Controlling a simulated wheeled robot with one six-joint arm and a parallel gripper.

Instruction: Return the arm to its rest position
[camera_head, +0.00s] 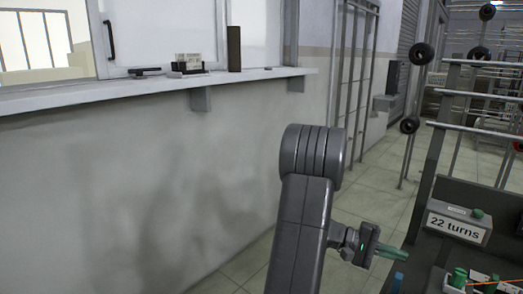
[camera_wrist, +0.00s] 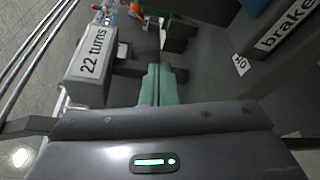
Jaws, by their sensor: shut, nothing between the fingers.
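My arm rises in the middle of the head view and bends over at a thick grey joint. My gripper (camera_head: 390,252) hangs to the right of the forearm, with its green fingers pointing right toward the dark workbench (camera_head: 425,245). In the wrist view the green fingers of my gripper (camera_wrist: 157,85) lie side by side, shut, with nothing seen between them. They appear over the dark bench surface, clear of the box labelled "22 turns" (camera_wrist: 92,62).
The "22 turns" box (camera_head: 458,222) stands on the bench at right, with green parts (camera_head: 460,277) nearer. A block labelled "brake" (camera_wrist: 285,25) is at upper right in the wrist view. A wall ledge (camera_head: 150,82) runs along the left. Poles with black discs (camera_head: 410,125) stand behind the bench.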

